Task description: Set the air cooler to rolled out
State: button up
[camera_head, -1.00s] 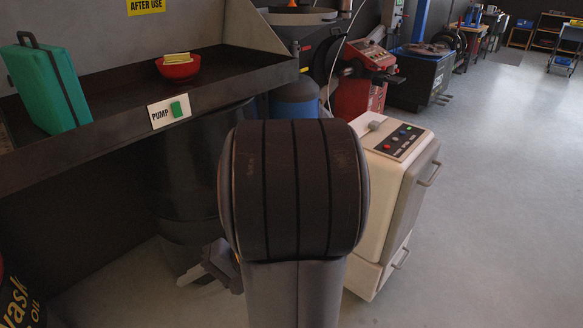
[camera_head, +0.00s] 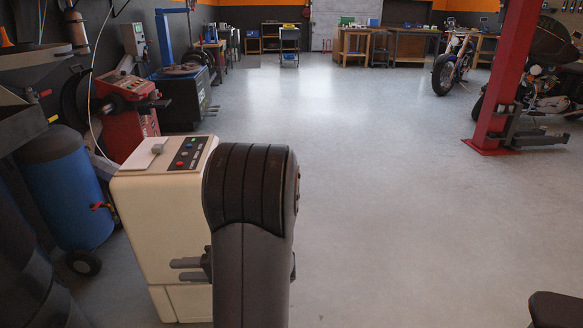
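The air cooler looks to be the cream box-shaped unit (camera_head: 160,225) standing on the floor left of centre. Its top carries a dark control strip with coloured buttons (camera_head: 187,153) and a pale plate with a small grey knob (camera_head: 157,148). My arm covers its right side, so the handles there are hidden. My gripper (camera_head: 186,270) shows left of my arm, in front of the cooler's near face. Its two dark fingers point left with a gap between them and nothing held. I cannot tell whether they touch the cooler.
A blue tank (camera_head: 68,190) on wheels and a red machine (camera_head: 128,110) stand close on the left. A red lift post (camera_head: 503,85) with a motorcycle (camera_head: 550,85) is at the right. The floor (camera_head: 380,180) between is clear.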

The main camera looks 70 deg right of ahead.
aim_at(159, 206)
jog(key=i+l+z, duration=0.2)
jog(key=z, duration=0.2)
jog(key=i+l+z, duration=0.2)
jog(key=z, duration=0.25)
jog(key=i+l+z, duration=0.1)
jog(key=i+z, duration=0.15)
jog(key=z, duration=0.15)
jog(key=i+l, duration=0.1)
jog(key=i, duration=0.4)
